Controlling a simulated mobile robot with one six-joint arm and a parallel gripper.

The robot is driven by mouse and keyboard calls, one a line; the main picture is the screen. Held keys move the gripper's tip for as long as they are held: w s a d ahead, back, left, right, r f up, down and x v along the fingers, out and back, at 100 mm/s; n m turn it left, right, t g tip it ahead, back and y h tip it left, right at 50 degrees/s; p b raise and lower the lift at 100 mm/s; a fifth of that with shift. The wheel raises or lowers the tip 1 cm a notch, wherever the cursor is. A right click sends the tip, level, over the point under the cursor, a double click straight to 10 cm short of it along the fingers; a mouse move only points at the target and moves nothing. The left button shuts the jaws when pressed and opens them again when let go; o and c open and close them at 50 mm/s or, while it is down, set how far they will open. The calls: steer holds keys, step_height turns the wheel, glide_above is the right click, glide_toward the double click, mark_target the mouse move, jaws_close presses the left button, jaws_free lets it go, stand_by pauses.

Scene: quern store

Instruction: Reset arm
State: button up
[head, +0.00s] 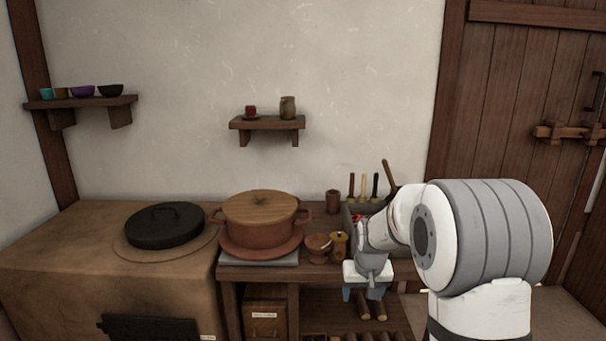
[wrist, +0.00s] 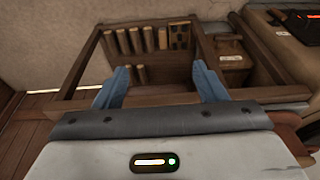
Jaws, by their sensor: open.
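My gripper (head: 367,294) hangs at the front edge of the wooden table, its fingers pointing down. In the wrist view my gripper (wrist: 162,84) shows two blue fingers held wide apart with nothing between them. My white and grey arm reaches in from the right and hides part of the table's right end.
The table (head: 310,272) carries a lidded clay pot (head: 259,223), small jars (head: 318,246) and a utensil box (head: 350,219). Below the table are a labelled box (head: 264,315) and wooden rolls (wrist: 137,40). A door (head: 510,95) is right.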

steer(key=s+r+p, duration=1.5)
steer(key=s+r, duration=0.9)
steer(key=s, duration=0.5)
steer(key=shift+s+r, duration=0.2)
steer(key=shift+r, duration=0.2)
